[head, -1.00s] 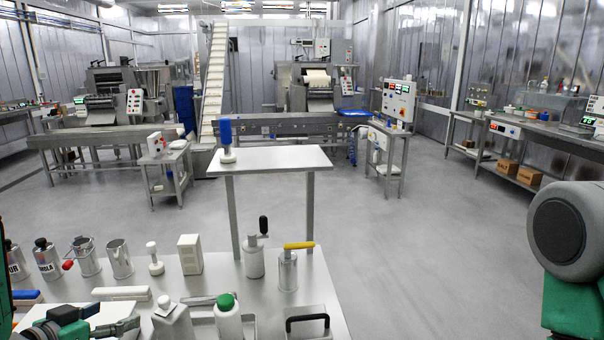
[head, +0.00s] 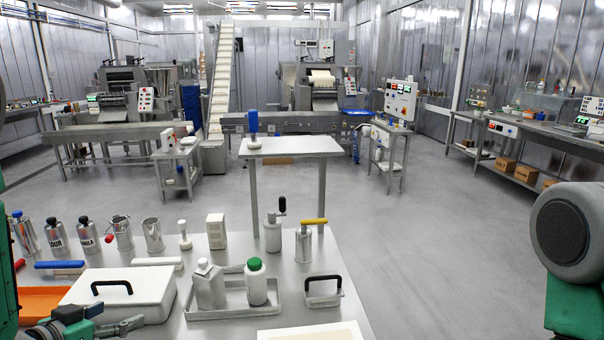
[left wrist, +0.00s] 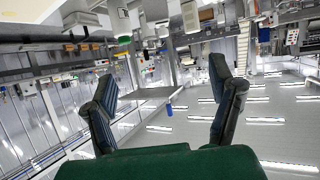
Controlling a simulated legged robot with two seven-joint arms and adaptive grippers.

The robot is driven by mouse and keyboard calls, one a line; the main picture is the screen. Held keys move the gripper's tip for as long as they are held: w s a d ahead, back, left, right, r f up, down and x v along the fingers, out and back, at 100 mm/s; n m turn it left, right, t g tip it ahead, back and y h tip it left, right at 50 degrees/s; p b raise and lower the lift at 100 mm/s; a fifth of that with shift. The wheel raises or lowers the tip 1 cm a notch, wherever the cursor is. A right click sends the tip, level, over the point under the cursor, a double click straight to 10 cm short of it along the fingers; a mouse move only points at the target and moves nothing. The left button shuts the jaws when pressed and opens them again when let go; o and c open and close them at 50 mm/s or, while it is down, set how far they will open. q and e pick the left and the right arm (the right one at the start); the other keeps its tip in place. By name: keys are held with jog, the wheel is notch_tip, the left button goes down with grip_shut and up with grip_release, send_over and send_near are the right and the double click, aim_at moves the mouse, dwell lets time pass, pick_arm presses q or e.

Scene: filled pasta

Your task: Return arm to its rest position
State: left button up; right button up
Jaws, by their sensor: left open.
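My left gripper (head: 130,326) is low at the left of the head view, in front of a white lidded box with a black handle (head: 122,298). In the left wrist view my left gripper (left wrist: 165,92) has its two dark fingers spread wide, with nothing between them. That wrist view is tilted and shows the room, with a small table and a blue-topped thing far beyond the fingers. At the right edge of the head view a grey and green part of my right arm shows; the right gripper is out of the picture.
The near table (head: 340,312) holds metal bottles and jugs at the back left, a tray (head: 205,314) with a white bottle and a green-capped bottle, and an orange tray (head: 45,303). A raised stand (head: 300,147) is behind. The floor to the right is clear.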

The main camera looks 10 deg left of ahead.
pick_arm(q)
jog(key=s+d+f+n+g+y, duration=0.1)
jog(key=s+d+f+g, duration=0.3)
jog(key=s+f, duration=0.4)
jog(key=s+d+f+g, duration=0.35)
jog(key=s+f, duration=0.25)
jog(key=s, duration=0.4)
jog(key=s+d+f+n+g+y, duration=0.1)
jog(key=s+d+f+g, duration=0.35)
jog(key=s+f, duration=0.35)
notch_tip(320, 180, down, 10)
jog(key=m+b, duration=0.1)
jog(key=b, duration=1)
jog(key=shift+w+d+r, duration=0.15)
jog(key=shift+w+d, duration=0.15)
jog(key=shift+d, duration=0.05)
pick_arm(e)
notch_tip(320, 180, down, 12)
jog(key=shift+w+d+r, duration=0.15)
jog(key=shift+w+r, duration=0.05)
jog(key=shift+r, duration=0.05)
pick_arm(q)
jog(key=shift+d, duration=0.1)
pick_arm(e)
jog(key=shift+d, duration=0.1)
